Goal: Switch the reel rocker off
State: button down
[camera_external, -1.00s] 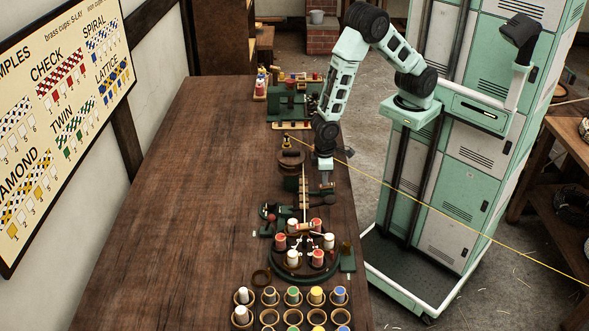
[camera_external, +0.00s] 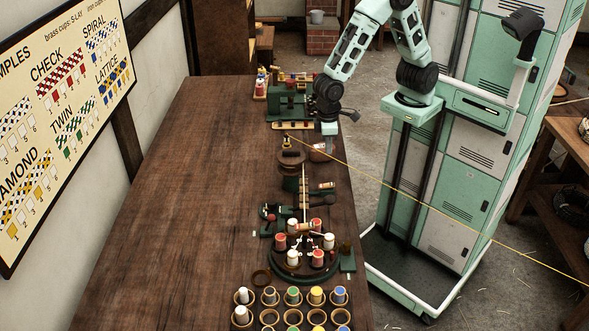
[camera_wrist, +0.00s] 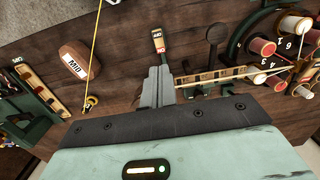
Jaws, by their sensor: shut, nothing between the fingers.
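The small rocker (camera_wrist: 158,41) sits on the bench straight ahead of my fingertips in the wrist view. It has a wooden-toned face with dark sides, a red patch at its nearer end and small lettering too fine to read surely. Its tilt is hard to tell. I take it to be the small tan piece (camera_external: 327,185) near the bench's right edge in the external view. My gripper (camera_wrist: 158,72) is shut and empty, its tips pointing at the rocker's near end with a seeming small gap. In the external view my gripper (camera_external: 329,143) hangs above the bench, beyond the rocker.
A brown block marked MID (camera_wrist: 74,62) lies left of the rocker in the wrist view. A yellow line (camera_external: 400,192) runs across the bench edge to the right. The bobbin carousel (camera_external: 302,262) stands nearer the external camera. The bench's left side (camera_external: 200,200) is clear.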

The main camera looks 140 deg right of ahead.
aim_at(330, 184)
jog(key=m+b, duration=0.1)
jog(key=m, duration=0.5)
jog(key=w+d+m+g+y+b, duration=0.1)
jog(key=m+b, duration=0.1)
jog(key=m, duration=0.4)
jog(key=d+m+b, duration=0.1)
jog(key=m, duration=0.5)
jog(key=shift+w, duration=0.25)
jog(key=f, duration=0.4)
jog(key=s+a+f, duration=0.1)
jog(key=f, duration=0.4)
jog(key=s+a+f, duration=0.1)
jog(key=f, duration=0.3)
jog(key=shift+s+a+f, duration=0.1)
jog(key=shift+a+f, duration=0.05)
jog(key=shift+f, duration=0.2)
